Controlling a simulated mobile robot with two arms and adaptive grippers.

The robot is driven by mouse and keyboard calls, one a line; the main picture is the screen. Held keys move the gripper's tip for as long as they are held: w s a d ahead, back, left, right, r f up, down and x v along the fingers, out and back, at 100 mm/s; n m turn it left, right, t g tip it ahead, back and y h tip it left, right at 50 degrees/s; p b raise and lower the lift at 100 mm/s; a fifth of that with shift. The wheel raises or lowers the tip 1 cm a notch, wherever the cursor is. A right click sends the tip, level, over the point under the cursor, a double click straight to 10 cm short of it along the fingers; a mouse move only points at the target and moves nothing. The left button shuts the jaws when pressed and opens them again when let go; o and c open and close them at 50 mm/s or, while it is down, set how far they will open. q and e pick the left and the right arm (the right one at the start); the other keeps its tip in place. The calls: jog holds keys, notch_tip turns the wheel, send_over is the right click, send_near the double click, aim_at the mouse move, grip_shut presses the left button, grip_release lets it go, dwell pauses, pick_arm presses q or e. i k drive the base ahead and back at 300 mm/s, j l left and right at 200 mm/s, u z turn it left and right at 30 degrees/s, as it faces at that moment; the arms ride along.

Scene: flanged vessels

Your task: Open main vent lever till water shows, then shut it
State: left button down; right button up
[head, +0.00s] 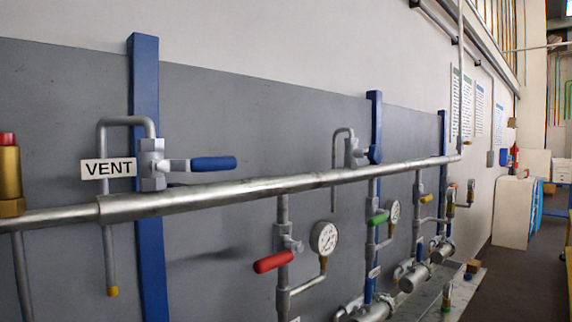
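The main vent lever (212,163) has a blue handle and sticks out to the right, roughly level, from a grey valve body (151,165) on top of the main pipe. A white VENT sign (109,168) is beside the valve on its left. A bent grey vent tube (106,235) arches from the valve and hangs down in front of the wall, ending in a yellow tip (112,291). No water shows at the tip. Neither of my grippers is in view.
The large horizontal pipe (270,187) runs across the view. A brass fitting with a red cap (9,180) stands at far left. Floor (520,275) is clear at right.

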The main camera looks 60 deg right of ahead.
aim_at(214, 163)
jog(key=z, duration=1.3)
